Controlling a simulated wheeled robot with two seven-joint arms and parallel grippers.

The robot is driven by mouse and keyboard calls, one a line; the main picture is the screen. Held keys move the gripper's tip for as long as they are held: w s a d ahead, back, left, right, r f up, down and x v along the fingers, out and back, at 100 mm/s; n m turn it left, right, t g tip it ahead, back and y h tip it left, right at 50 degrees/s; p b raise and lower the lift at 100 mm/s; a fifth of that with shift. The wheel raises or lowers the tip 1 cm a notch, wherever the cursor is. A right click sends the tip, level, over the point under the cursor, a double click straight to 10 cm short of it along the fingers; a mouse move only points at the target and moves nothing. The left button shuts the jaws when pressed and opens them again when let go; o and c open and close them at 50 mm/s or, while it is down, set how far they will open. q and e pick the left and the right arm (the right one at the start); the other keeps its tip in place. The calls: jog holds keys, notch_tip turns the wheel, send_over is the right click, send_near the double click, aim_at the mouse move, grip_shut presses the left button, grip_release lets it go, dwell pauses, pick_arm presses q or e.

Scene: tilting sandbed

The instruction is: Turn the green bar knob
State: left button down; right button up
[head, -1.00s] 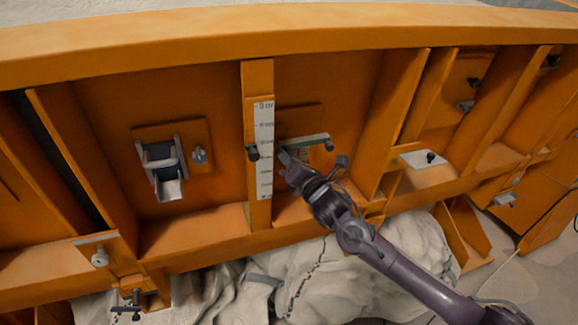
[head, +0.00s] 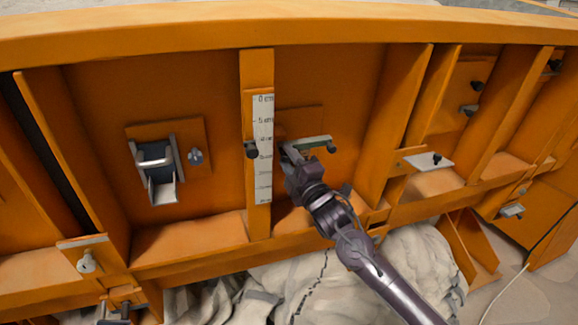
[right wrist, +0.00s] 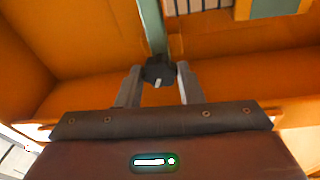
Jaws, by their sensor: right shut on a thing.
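The pale green bar (head: 312,142) is on the orange wall just right of the ruler post, lying nearly level in the head view. A black knob (head: 331,148) shows at its right end. My right gripper (head: 288,150) is at the bar's left end and partly covers it. In the right wrist view the green bar (right wrist: 152,28) runs up from a dark knob (right wrist: 158,71) with a small white mark. My right gripper's fingers (right wrist: 157,85) stand on both sides of this knob, shut on it. My left gripper is not in view.
A ruler post (head: 263,150) with another black knob (head: 251,150) stands close left of my gripper. A metal latch (head: 157,165) is farther left. A rib (head: 388,120) and a pale plate (head: 428,161) are to the right. Pale cloth-like heaps lie below.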

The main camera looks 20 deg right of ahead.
jog(key=m+h+b, duration=0.1)
jog(key=m, duration=0.4)
jog(key=shift+f+t, duration=0.15)
jog(key=shift+t, duration=0.25)
jog(key=shift+m+t+h+b, duration=0.3)
jog(key=shift+m+h+b, duration=0.35)
jog(key=shift+m, duration=2.55)
jog(key=o, duration=0.9)
jog(key=b+v, duration=0.2)
jog(key=v, duration=0.5)
jog(key=shift+s, duration=0.4)
